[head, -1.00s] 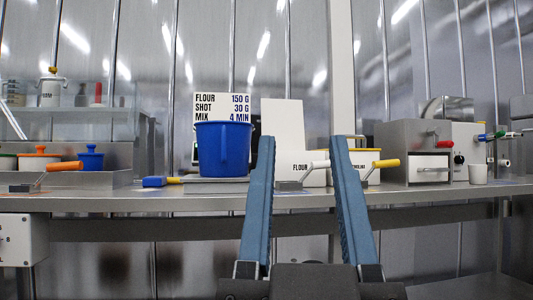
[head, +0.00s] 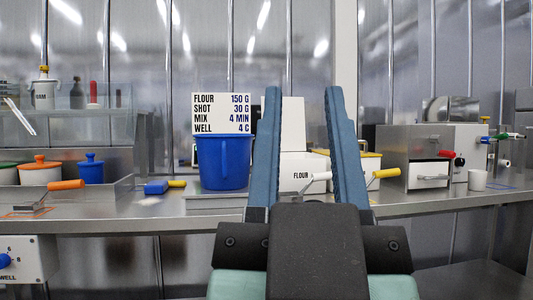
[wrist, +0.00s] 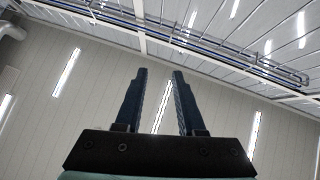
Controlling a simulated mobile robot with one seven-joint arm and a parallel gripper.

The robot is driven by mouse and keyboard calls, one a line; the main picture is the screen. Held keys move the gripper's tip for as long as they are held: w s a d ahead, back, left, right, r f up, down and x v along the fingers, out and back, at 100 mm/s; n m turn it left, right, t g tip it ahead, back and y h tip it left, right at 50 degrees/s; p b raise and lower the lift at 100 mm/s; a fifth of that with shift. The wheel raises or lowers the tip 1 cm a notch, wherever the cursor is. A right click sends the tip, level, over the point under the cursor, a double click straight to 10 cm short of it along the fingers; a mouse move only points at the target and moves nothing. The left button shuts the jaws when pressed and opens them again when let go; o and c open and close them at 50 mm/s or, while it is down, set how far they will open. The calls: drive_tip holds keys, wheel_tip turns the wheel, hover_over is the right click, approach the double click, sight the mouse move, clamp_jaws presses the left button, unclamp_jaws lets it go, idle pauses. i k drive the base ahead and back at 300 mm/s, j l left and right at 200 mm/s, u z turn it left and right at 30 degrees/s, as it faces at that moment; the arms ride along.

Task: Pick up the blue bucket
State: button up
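The blue bucket (head: 222,164) stands upright on a thin grey plate (head: 207,200) on the metal counter, left of centre in the head view. A handle-like strip shows on its front. My gripper (head: 304,92) is open and empty, its two blue fingers pointing up, in front of the counter and to the right of the bucket in the picture. In the wrist view my gripper (wrist: 160,72) is also open with nothing between the fingers, and only the ceiling shows beyond. The bucket is not in the wrist view.
A recipe sign (head: 221,110) stands behind the bucket. A blue-and-yellow tool (head: 158,187) lies left of it. A white flour box (head: 302,171) with a scoop is to the right, behind my fingers. Further right are a metal machine (head: 413,157) and a white cup (head: 477,180).

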sight(224, 159)
drive_tip(key=i+j, duration=0.65)
drive_tip(key=i, duration=0.2)
drive_tip(key=i+j+z, duration=0.1)
drive_tip(key=i+j, duration=0.55)
drive_tip(key=i, duration=0.2)
